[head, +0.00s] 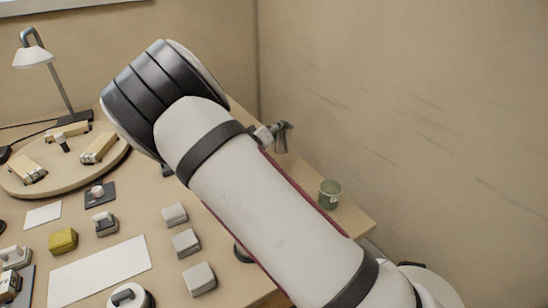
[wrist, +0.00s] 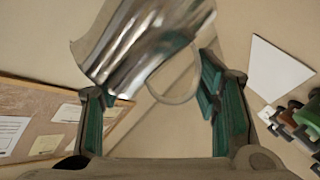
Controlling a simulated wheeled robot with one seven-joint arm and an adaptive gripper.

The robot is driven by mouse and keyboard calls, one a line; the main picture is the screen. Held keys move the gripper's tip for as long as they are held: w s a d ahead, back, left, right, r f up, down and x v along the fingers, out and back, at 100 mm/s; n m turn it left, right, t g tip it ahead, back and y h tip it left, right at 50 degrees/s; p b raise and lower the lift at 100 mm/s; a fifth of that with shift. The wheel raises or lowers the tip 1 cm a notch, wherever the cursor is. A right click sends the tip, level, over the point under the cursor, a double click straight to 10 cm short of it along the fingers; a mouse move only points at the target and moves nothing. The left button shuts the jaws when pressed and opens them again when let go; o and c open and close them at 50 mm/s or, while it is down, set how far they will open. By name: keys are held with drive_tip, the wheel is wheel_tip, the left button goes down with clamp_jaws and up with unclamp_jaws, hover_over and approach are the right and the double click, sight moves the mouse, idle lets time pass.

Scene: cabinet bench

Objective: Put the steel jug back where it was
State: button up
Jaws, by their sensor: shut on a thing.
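My gripper (wrist: 160,100) has teal-padded fingers on either side of the handle and is shut on the jug. In the head view my arm hides most of the gripper. A small grey shape (head: 282,138) shows past the arm, and I cannot tell if it is the jug or part of the gripper.
A green cup (head: 329,194) stands near the table's right edge. A round board (head: 62,185) with wooden pieces, a lamp (head: 50,70), a yellow block (head: 63,241), grey blocks (head: 185,242) and a white sheet (head: 98,273) occupy the left and front. A pinboard (wrist: 45,115) shows in the wrist view.

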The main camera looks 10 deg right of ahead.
drive_tip(key=shift+d+f+b, duration=0.1)
drive_tip(key=shift+f+b, duration=0.4)
drive_tip(key=shift+f, duration=2.95)
drive_tip(key=shift+f, duration=0.15)
drive_tip(key=o, duration=1.6)
drive_tip(key=shift+r, duration=0.2)
drive_tip(key=p+v, duration=0.2)
drive_tip(key=v, duration=1)
